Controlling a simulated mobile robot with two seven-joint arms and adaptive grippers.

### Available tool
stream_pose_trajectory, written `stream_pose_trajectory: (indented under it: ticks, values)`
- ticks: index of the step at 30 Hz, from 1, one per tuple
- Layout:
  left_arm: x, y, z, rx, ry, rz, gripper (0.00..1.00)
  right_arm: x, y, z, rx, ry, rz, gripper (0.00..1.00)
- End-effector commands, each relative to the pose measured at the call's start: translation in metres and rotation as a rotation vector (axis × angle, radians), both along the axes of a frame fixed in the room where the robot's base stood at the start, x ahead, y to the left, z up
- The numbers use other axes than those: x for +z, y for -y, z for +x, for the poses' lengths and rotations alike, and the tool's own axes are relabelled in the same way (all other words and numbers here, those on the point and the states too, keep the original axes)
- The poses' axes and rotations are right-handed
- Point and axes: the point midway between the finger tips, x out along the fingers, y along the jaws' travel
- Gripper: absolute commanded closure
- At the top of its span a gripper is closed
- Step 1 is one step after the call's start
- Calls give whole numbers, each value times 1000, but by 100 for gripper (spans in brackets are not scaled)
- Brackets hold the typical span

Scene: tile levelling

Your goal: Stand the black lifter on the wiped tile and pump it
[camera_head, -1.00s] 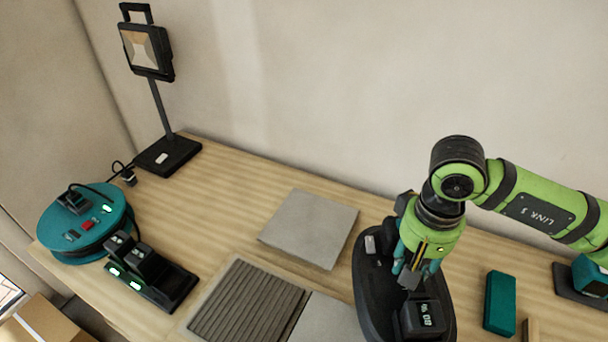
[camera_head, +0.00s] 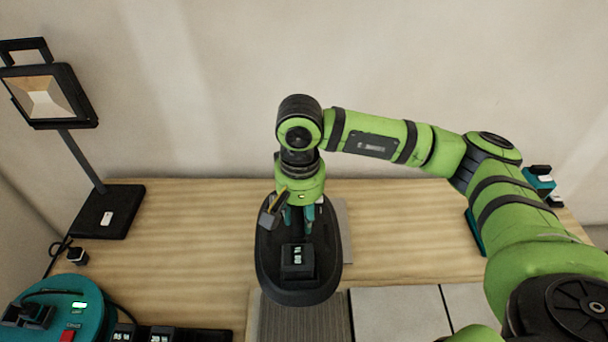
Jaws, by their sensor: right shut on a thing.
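The black lifter (camera_head: 297,286) is a dark oval body with a small lit display, at the middle of the head view. My right gripper (camera_head: 301,222) is shut on its upper part from above. The lifter covers most of a loose grey tile (camera_head: 345,232), with only its right edge showing. Its near end overlaps the ribbed tile bed (camera_head: 300,325) in the picture. I cannot tell whether its underside touches anything. Plain grey tiles (camera_head: 398,318) lie at the front right. Which tile is wiped does not show clearly. My left gripper is not in view.
A work lamp (camera_head: 45,95) stands at the back left. A teal cable reel (camera_head: 60,318) and a black charger (camera_head: 205,336) are at the front left. The wooden bench (camera_head: 200,225) is clear left of the lifter. My right arm hides part of the right side.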

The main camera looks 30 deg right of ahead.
Motion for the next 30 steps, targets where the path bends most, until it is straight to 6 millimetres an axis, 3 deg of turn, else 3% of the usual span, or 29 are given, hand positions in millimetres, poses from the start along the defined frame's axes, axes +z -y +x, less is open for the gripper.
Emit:
stream_pose_trajectory:
  ticks: [1,5,15,22,30]
  values:
    - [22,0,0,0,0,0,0,14,1,9,-106,-3,2,100]
    - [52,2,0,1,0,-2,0,19,7,30,-417,-3,2,100]
    - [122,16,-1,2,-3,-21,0,8,41,62,-1225,-1,-3,100]
    - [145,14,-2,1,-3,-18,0,-6,61,62,-1549,5,-1,100]
    - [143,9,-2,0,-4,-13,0,-17,66,62,-1626,8,3,100]
